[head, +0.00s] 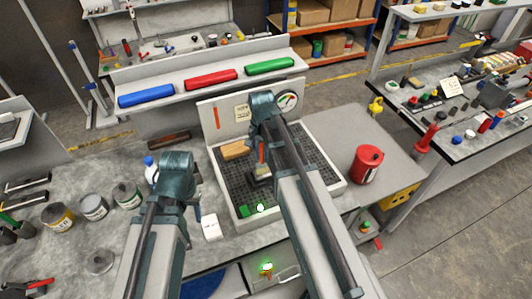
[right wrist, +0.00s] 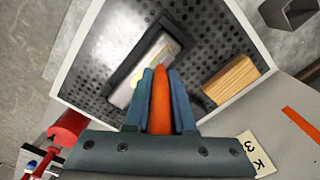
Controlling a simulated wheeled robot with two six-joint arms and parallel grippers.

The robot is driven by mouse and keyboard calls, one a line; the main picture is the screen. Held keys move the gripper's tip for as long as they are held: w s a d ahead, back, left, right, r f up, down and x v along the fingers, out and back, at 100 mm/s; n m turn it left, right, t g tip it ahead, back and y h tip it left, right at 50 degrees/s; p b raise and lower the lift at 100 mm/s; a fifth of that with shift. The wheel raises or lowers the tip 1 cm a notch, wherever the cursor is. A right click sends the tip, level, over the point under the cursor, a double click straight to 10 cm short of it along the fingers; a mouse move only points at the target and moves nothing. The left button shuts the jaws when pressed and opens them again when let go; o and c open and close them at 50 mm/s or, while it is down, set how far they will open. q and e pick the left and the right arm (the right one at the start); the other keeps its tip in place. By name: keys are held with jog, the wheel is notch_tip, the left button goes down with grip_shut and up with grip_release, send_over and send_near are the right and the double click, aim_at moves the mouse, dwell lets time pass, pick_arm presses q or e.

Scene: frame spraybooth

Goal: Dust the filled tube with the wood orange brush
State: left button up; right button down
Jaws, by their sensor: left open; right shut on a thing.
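My right gripper (head: 262,108) is shut on the orange handle (head: 262,151) of the brush, which points down over the dark grid. The right wrist view shows the orange handle (right wrist: 160,105) between the fingers of my right gripper (right wrist: 158,88). My left gripper (head: 173,160) is open and empty, left of the tray.
The tray's pale rim (head: 334,188) surrounds the grid. A wooden block (head: 235,150) lies inside, and a gauge (head: 287,102) stands behind. A red can (head: 367,165) is at right.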

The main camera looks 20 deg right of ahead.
jog(key=shift+s+a, duration=0.1)
jog(key=shift+a, duration=1.05)
notch_tip(320, 180, up, 6)
jog(key=p, duration=0.6)
notch_tip(320, 180, up, 3)
jog(key=p, duration=0.3)
jog(key=shift+f, duration=0.1)
